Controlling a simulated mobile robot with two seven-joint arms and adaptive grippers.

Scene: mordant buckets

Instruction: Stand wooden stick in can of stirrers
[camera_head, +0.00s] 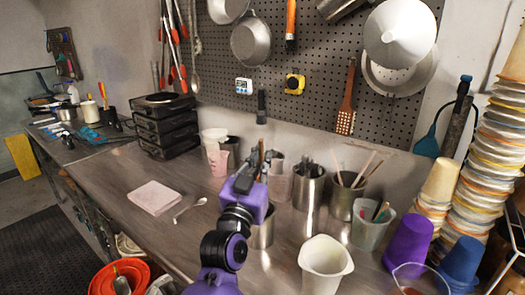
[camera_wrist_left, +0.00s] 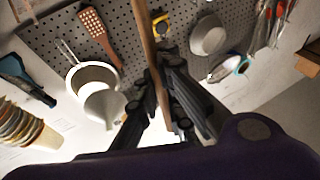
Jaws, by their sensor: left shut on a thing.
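My left gripper (camera_head: 258,168) reaches over the bench from the near side. It is shut on a wooden stick (camera_head: 261,150), which shows as a short upright piece above the fingers. In the left wrist view the stick (camera_wrist_left: 149,50) runs up from between the fingers (camera_wrist_left: 168,105). A metal can (camera_head: 345,205) with several thin pale sticks leaning out stands to the right of the gripper, apart from it. Another metal can (camera_head: 308,190) holding dark utensils stands between them. A third metal can (camera_head: 264,236) is partly hidden behind my arm. My right gripper is not in view.
A white beaker (camera_head: 325,265), a translucent tub (camera_head: 370,230), a purple cup (camera_head: 408,243) and stacked paper cups (camera_head: 490,150) crowd the right side. A pink cup (camera_head: 218,162) stands behind left. A pale pink block (camera_head: 154,198) and a spoon (camera_head: 188,210) lie left, with bare bench around them.

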